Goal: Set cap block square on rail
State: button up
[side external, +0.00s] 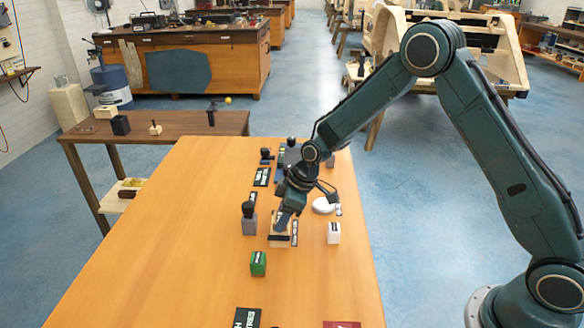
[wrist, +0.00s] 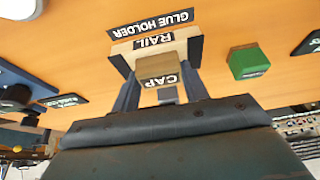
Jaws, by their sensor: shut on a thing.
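My gripper (side external: 283,226) points down over the near middle of the table. The pale rail (wrist: 155,43), marked RAIL, lies directly beyond the cap block in that view, and the two overlap there. The rail also shows under my gripper in the side view (side external: 279,241). The cap block is mostly hidden by the fingers in the side view. I cannot tell whether it touches the rail or sits square.
A black GLUE HOLDER label (wrist: 150,22) lies beside the rail. Near it stand a green block (side external: 258,263), a white block (side external: 333,233) and a grey block with a black top (side external: 249,224). A white round piece (side external: 323,205) lies behind. The table's left side (side external: 170,250) is clear.

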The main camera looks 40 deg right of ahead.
jog(key=shift+f, duration=0.15)
jog(key=o, duration=1)
jog(key=shift+c, duration=0.2)
jog(key=v, duration=1.2)
jog(key=shift+r, duration=0.2)
